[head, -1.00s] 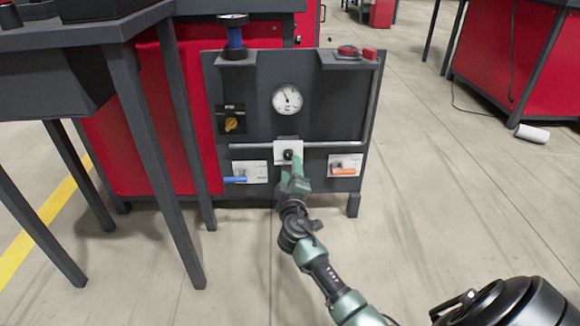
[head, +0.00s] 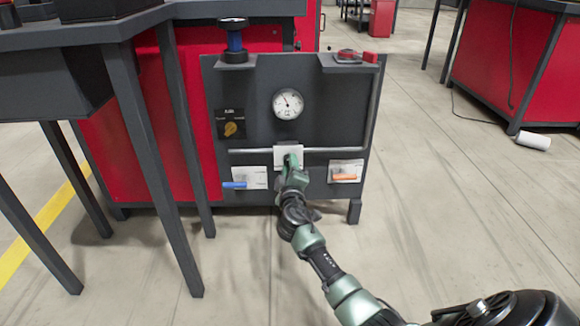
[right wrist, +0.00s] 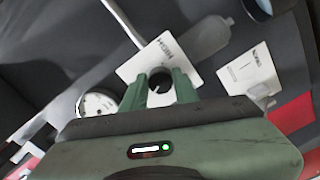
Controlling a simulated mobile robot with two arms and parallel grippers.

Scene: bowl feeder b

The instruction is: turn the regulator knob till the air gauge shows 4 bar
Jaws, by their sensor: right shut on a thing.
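The round white air gauge (head: 288,104) is on the upper part of the dark upright panel (head: 255,95). Its needle points up and left; the numbers are too small to read. Below it is a white plate (head: 279,152), which carries the black regulator knob (right wrist: 160,80). My right gripper (head: 292,163) reaches the plate from below and hides the knob in the head view. In the right wrist view its two green fingers (right wrist: 160,90) stand either side of the knob, shut on it. The gauge also shows in the wrist view (right wrist: 98,104). My left gripper is out of view.
A blue-handled valve (head: 235,185) is left of the plate, an orange-handled one (head: 344,178) right of it. A grey pipe (head: 333,150) crosses the panel.

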